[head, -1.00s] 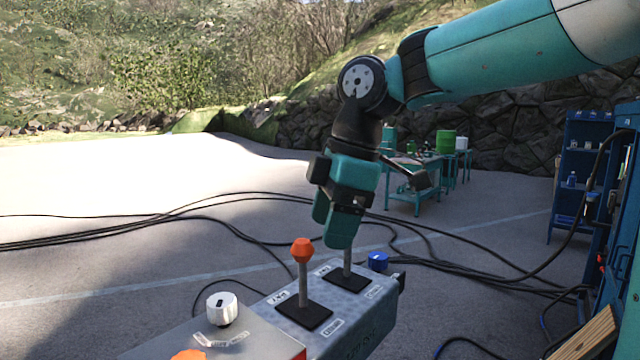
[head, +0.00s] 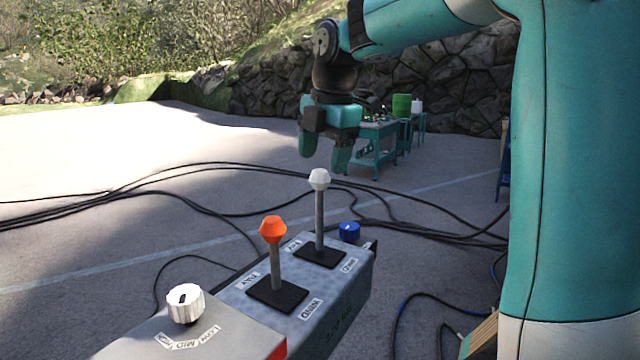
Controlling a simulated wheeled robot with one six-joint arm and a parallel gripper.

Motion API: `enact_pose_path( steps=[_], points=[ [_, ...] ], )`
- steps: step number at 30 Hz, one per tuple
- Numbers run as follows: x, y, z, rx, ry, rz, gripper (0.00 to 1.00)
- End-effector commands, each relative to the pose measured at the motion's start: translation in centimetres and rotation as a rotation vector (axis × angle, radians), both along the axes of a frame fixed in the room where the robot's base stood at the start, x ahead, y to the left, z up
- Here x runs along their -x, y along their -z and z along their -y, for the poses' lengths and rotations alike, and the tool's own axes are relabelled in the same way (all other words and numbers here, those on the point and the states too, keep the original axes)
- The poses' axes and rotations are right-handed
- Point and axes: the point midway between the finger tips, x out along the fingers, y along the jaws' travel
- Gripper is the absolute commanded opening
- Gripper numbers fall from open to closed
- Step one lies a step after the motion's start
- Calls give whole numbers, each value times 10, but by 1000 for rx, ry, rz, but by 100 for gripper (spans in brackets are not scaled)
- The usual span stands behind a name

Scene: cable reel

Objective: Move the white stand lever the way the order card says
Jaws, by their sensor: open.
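The white stand lever (head: 319,212) stands about upright on the grey control box (head: 350,297), with a white knob on a grey rod and a black base plate. Small labels lie before and behind its base; they are too small to read surely. My gripper (head: 324,158) is open and empty, pointing down, just above and beyond the white knob, apart from it. An orange-knobbed lever (head: 273,252) stands to the left on the same box, with its own labels. No order card can be made out.
A white dial (head: 185,303) with LOW and MID marks sits on the nearer box at left. A blue knob (head: 349,231) is right of the white lever. Black cables (head: 150,184) cross the ground. A teal table (head: 376,150) stands farther back.

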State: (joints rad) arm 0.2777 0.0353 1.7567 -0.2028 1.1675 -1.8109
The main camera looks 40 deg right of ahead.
Motion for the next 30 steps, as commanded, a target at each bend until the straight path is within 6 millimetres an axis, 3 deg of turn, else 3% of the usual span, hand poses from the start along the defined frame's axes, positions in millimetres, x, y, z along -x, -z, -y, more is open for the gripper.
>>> enact_pose_path(
  steps=[3, 9, 20, 23, 29, 30],
  points=[
    [-4, 21, -1, -2, 1, -4, 68],
    [-8, 45, 1, -2, 4, -1, 68],
    [-10, 51, 0, -1, 4, 1, 68],
    [-10, 51, 0, -1, 4, 1, 50],
    [-10, 51, 0, -1, 4, 2, 4],
    [-10, 51, 0, -1, 4, 2, 1]
  ],
)
